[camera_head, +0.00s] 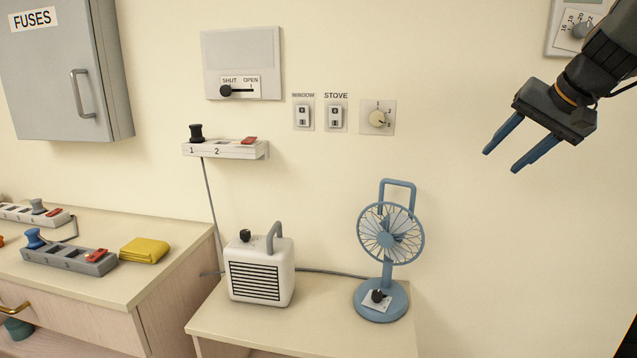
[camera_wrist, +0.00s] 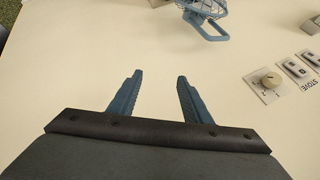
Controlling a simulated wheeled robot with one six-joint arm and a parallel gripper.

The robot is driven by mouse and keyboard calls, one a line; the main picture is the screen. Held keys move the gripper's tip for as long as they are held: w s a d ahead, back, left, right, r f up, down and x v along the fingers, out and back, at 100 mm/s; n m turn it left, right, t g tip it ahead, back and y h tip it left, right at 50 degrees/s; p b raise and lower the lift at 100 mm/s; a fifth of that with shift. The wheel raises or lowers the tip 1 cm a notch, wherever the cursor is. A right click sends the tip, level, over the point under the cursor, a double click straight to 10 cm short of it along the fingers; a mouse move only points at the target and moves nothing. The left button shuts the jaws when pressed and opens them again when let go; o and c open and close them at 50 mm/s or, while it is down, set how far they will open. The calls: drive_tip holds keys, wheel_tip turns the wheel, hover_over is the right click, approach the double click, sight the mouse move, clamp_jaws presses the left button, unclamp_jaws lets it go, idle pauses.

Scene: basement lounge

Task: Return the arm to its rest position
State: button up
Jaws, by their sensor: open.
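My gripper (camera_head: 502,150) is at the upper right in the head view, with two blue fingers spread apart and nothing between them. It is held in the air in front of the bare wall, above and to the right of the blue fan (camera_head: 390,235). In the wrist view my gripper (camera_wrist: 155,80) also shows open and empty, with the cream wall (camera_wrist: 100,40) beyond it. The fan's handle (camera_wrist: 210,35) shows at the top of that view, apart from the fingers. Most of my arm is outside the head view.
A low table (camera_head: 300,335) holds the fan and a white heater (camera_head: 260,285). A counter (camera_head: 150,275) with power strips and a yellow cloth (camera_head: 145,250) stands left. The wall carries a shut/open slider panel (camera_head: 240,60), switches (camera_head: 335,115), a dial (camera_head: 377,118) and a grey fuse cabinet (camera_head: 45,80).

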drive_tip(key=s+a+f+n+g, duration=0.1)
drive_tip(key=s+a+f+g, duration=0.15)
drive_tip(key=a+f, duration=0.3)
drive_tip(key=s+a+f+n+g+p, duration=0.1)
drive_tip(key=s+a+f, duration=0.25)
drive_tip(key=f, duration=0.25)
drive_tip(key=s+a+f+n+g, duration=0.1)
drive_tip(key=s+a+f, duration=0.2)
drive_tip(key=a+f, duration=0.3)
drive_tip(key=s+a+f+n+g+h, duration=0.1)
drive_tip(key=s+a+f+n, duration=0.1)
drive_tip(key=s+f, duration=0.3)
drive_tip(key=s+a+f+n+g, duration=0.1)
drive_tip(key=s+a+f+g, duration=0.1)
drive_tip(key=s+a+f, duration=0.3)
drive_tip(key=s, duration=0.2)
drive_tip(key=shift+s+f+n+h+p, duration=0.15)
drive_tip(key=shift+s+n+h+p, duration=0.2)
drive_tip(key=shift+s+n+h, duration=0.05)
